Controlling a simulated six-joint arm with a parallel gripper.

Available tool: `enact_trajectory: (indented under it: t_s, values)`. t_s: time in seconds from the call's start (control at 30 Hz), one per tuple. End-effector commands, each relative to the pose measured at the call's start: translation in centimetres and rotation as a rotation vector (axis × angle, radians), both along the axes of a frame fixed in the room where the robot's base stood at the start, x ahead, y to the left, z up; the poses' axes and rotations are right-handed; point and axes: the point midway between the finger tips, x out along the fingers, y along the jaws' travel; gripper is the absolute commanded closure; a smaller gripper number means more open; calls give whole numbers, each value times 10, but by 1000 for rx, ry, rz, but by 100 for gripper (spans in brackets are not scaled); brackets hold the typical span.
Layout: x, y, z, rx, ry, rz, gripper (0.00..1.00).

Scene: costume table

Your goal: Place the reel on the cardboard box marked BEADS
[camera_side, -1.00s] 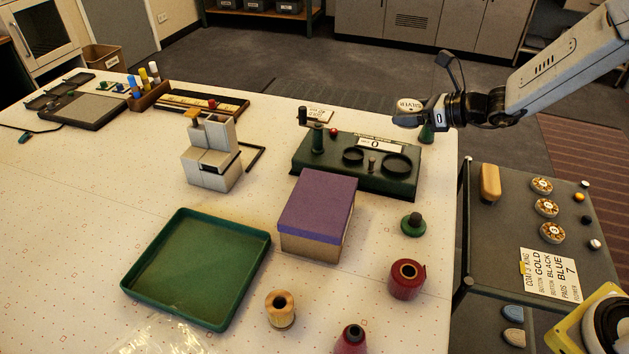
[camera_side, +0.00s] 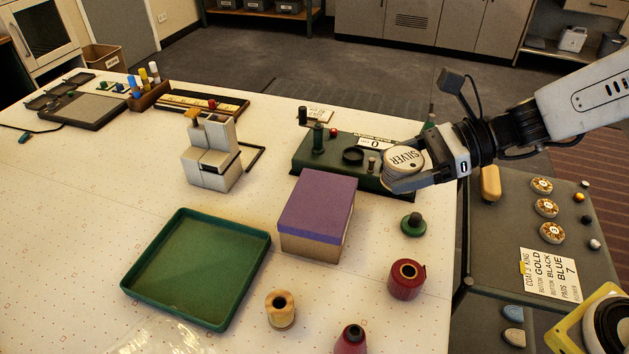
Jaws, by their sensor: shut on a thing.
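My gripper (camera_side: 398,172) is shut on a round, pale reel (camera_side: 408,156) whose top reads SILVER. It holds the reel over the right end of the dark green stand, right of and beyond the purple-lidded box; the gap below is hard to judge. This box (camera_side: 318,205) has cardboard-brown sides and stands on the white table; no BEADS marking is readable on it. An open cardboard box (camera_side: 105,58) at the upper left, beyond the table, has a small mark too small to read.
The green stand (camera_side: 335,172) lies behind the purple-lidded box. A green tray (camera_side: 140,292) is left of it. A red spool (camera_side: 406,279), a wooden spool (camera_side: 281,309) and a small green knobbed piece (camera_side: 412,224) stand nearby. The purple lid is clear.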

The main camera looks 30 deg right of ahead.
Motion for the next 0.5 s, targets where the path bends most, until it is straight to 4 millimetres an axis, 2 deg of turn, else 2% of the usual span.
enact_trajectory:
  t_s: [0.27,0.5]
  values:
    - [5,2,-2,1,1,1,82]
    - [23,10,-12,1,2,1,82]
